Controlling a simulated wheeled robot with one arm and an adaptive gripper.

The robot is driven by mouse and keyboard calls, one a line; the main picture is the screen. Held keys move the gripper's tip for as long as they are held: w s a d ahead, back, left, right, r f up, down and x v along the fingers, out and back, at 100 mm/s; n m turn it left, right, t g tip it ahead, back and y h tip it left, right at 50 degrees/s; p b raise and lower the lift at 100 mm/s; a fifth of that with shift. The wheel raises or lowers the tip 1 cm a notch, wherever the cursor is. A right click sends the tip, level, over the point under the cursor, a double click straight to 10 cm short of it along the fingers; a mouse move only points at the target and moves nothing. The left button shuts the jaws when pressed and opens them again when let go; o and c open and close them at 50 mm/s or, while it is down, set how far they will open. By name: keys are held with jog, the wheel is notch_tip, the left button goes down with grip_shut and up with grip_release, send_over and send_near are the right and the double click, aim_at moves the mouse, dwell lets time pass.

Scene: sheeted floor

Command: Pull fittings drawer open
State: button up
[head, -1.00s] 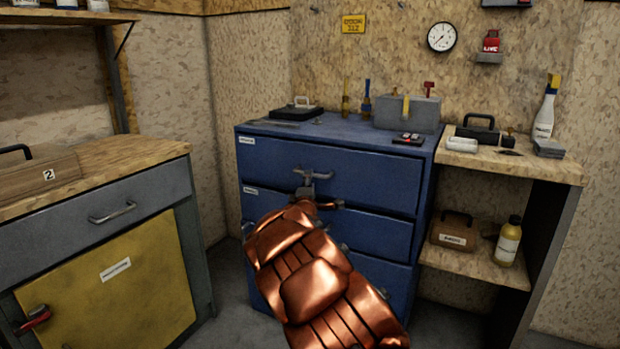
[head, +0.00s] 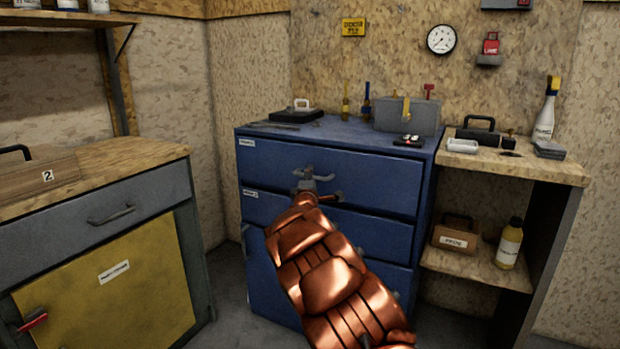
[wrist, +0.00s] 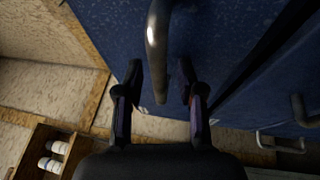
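A blue drawer cabinet (head: 430,180) stands against the back wall. Its top drawer (head: 375,182) has a grey bar handle (head: 318,175) and looks shut. A second drawer (head: 385,236) and a lower one are below it. Small white labels are on the left of the upper drawers, too small to read, so I cannot tell which is the fittings drawer. My gripper (head: 307,187) is at the top drawer's handle. In the wrist view, my gripper (wrist: 160,72) is open, with a handle bar (wrist: 156,40) between its fingers and gaps on both sides.
A grey and yellow cabinet (head: 100,285) with a wood top stands at left. A wooden shelf unit (head: 560,172) stands close on the right, holding a bottle (head: 509,245) and boxes. Tools and a grey box (head: 395,118) sit on the blue cabinet.

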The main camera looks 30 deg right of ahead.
grip_shut()
dwell(0.4)
jog(key=shift+a, duration=0.1)
